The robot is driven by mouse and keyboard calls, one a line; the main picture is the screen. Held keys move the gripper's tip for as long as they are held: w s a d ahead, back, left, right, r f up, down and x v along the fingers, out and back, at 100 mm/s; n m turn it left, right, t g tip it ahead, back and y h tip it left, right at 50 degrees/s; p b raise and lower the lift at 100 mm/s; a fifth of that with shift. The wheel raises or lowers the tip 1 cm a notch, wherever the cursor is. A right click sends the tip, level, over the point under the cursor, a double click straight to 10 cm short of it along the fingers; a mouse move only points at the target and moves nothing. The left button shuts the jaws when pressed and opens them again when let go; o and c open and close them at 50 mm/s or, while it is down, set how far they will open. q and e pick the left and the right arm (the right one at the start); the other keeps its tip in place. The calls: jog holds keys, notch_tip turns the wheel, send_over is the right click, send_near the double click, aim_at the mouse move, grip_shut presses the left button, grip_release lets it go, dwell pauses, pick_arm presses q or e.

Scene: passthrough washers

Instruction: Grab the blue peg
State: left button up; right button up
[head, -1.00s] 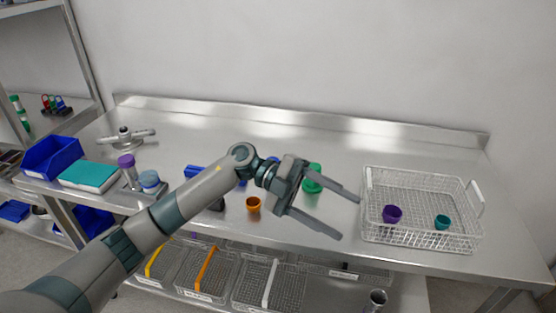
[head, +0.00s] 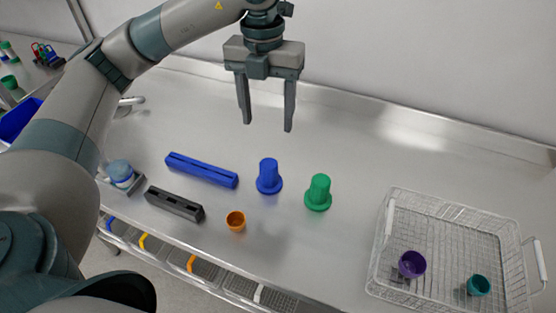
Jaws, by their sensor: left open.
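The blue peg (head: 269,177) stands upright on the steel table, its wide flange at the bottom. It is fully visible, left of a similar green peg (head: 318,193). My left gripper (head: 267,128) is open and empty, fingers pointing down. In the picture it is above the blue peg and apart from it. My right gripper is not in view.
A blue slotted bar (head: 201,170) and a dark slotted block (head: 174,204) lie left of the pegs. An orange cup (head: 236,221) is in front. A wire basket (head: 450,219) at right holds a purple cup (head: 412,264) and a teal cup (head: 478,285).

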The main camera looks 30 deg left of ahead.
pick_arm(q)
jog(key=shift+w+a+r, duration=0.1)
jog(key=shift+a+r, duration=0.2)
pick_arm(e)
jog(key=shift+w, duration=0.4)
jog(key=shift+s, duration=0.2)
pick_arm(q)
jog(key=p, duration=0.2)
send_over(267, 164)
notch_tip(267, 164, down, 7)
jog(key=shift+f, duration=0.2)
notch_tip(267, 164, down, 4)
jog(key=shift+r+p, duration=0.1)
jog(key=shift+p, duration=0.45)
jog(key=shift+f, duration=0.55)
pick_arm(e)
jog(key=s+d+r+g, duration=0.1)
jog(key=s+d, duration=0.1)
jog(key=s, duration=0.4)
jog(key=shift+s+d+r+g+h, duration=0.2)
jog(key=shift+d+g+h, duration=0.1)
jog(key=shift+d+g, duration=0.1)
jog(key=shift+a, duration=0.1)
